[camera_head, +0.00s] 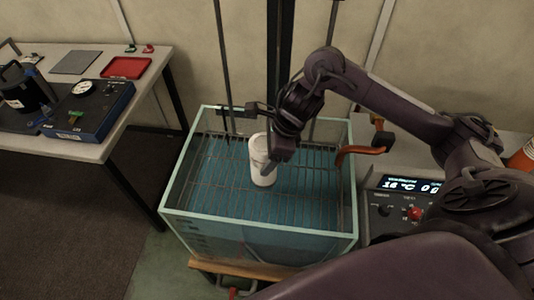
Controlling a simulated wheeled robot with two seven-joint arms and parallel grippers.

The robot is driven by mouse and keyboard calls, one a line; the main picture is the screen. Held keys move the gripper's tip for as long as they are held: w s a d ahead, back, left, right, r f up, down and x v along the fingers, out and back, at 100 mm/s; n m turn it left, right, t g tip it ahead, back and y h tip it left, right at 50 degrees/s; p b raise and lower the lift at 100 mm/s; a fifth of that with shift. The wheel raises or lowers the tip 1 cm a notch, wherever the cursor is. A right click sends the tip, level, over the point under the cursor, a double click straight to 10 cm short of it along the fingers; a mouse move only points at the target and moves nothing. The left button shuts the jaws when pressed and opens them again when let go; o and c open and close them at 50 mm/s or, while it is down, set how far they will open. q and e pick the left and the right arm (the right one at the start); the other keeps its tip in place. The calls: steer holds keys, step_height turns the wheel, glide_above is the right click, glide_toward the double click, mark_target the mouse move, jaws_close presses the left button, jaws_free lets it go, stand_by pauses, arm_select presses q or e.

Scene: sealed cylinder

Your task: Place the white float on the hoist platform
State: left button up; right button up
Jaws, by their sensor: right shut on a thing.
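The white float (262,168) is a white cylinder, upright or nearly so, in the middle of the glass tank. The hoist platform (213,180) looks like the wire grid inside the tank. The float's lower end is over the grid; I cannot tell whether it touches. My right gripper (275,158) comes in from the right and is shut on the float near its upper part. Its fingers are partly hidden by the wrist and the float. My left gripper is not in view.
The tank's pale green rim (180,160) stands around the grid, with dark vertical posts behind. An orange handle (360,151) is at the tank's right, above a control panel (395,205) with a display. A side table (50,140) at the left holds a blue box, a red tray and a dark container.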

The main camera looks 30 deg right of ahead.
steer(key=o, duration=1.7)
steer(key=shift+c, duration=0.2)
steer(key=shift+r+p, duration=0.3)
steer(key=shift+p, duration=0.15)
steer(key=p+v, duration=0.1)
steer(key=v, duration=1)
steer(key=shift+d+r, duration=0.2)
steer(key=shift+r, duration=0.05)
